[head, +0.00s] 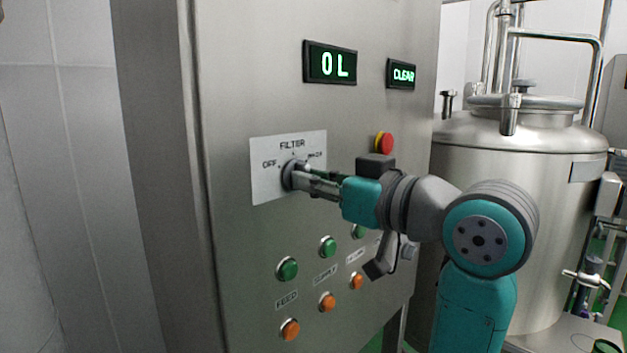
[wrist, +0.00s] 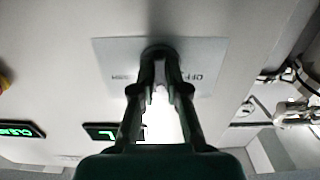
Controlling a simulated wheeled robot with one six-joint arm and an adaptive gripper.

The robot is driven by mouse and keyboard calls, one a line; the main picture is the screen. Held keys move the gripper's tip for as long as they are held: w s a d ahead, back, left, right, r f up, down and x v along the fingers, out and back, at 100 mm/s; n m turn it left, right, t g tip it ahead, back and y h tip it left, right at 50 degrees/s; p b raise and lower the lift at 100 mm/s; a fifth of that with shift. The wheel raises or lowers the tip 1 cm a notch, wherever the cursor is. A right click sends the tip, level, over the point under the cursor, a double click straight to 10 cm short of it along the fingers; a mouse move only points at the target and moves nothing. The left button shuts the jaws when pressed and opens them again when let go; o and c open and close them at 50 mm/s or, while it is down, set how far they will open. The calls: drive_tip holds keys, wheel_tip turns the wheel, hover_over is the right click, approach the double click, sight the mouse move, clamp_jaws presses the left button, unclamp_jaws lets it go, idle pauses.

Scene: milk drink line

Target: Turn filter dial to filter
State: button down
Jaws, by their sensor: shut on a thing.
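The filter dial (head: 288,175) is a dark round knob on a pale plate (head: 262,190) on the steel cabinet front. The plate reads OFF at left, FILTER at the top and a partly hidden word at right. My gripper (head: 300,174) is shut on the dial, reaching in from the right. In the wrist view my gripper (wrist: 160,78) points at the dial (wrist: 158,50), with the plate (wrist: 112,52) around it. The fingers hide most of the dial, so I cannot tell which mark its pointer faces.
A red button (head: 384,142) is close above my wrist. Green buttons (head: 287,268) and orange buttons (head: 290,329) sit below. A steel tank (head: 520,165) stands at right. Free floor is hardly visible.

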idle(0.3)
drive_tip(key=c, duration=1.2)
unclamp_jaws()
drive_tip(key=v, duration=1.2)
